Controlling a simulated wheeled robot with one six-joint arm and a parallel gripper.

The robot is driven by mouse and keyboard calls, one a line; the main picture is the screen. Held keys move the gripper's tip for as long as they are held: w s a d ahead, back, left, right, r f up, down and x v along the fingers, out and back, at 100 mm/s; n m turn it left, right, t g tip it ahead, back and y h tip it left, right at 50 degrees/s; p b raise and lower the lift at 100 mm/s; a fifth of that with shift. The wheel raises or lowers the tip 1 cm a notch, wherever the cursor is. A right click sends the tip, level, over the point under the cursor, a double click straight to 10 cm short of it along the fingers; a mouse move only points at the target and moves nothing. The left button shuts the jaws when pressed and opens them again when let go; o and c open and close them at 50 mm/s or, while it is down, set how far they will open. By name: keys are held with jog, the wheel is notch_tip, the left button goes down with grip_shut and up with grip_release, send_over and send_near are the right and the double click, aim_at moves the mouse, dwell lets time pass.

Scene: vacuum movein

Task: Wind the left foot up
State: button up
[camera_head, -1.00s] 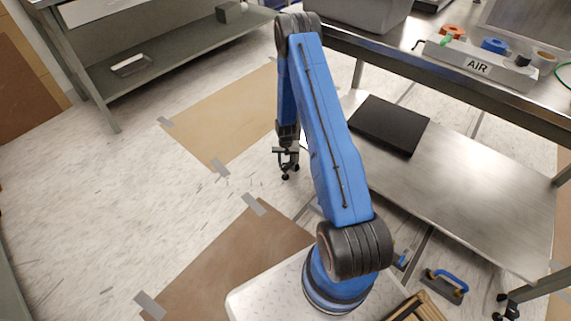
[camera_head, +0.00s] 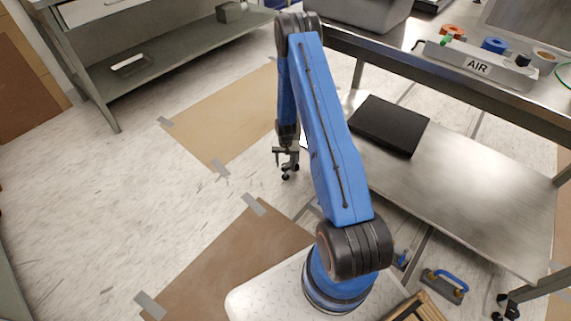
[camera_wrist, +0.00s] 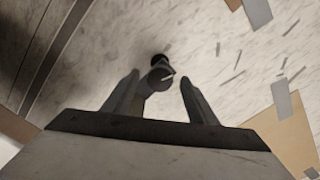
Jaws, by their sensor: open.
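The left foot (camera_head: 286,176) is a small dark foot low above the floor at the bench's near-left end in the head view. In the wrist view the foot (camera_wrist: 161,76) shows as a dark round knob with a pale pointer mark and a dark tip beyond it. My gripper (camera_head: 286,158) hangs downward right at the foot. In the wrist view my gripper (camera_wrist: 158,92) is open, with one finger on each side of the knob and gaps visible. Contact is not clear. My own arm hides the bench leg around the foot.
A steel bench (camera_head: 470,205) with a low shelf stands right of my arm, bearing a black slab (camera_head: 390,125). Another dark foot (camera_head: 507,305) is at the lower right. A blue-handled tool (camera_head: 446,284) lies on the floor. The floor left of my gripper is open, with taped brown sheets (camera_head: 225,115).

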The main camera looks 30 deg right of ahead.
aim_at(285, 165)
notch_tip(285, 165, up, 17)
dwell(0.7)
jog(key=shift+r, duration=0.1)
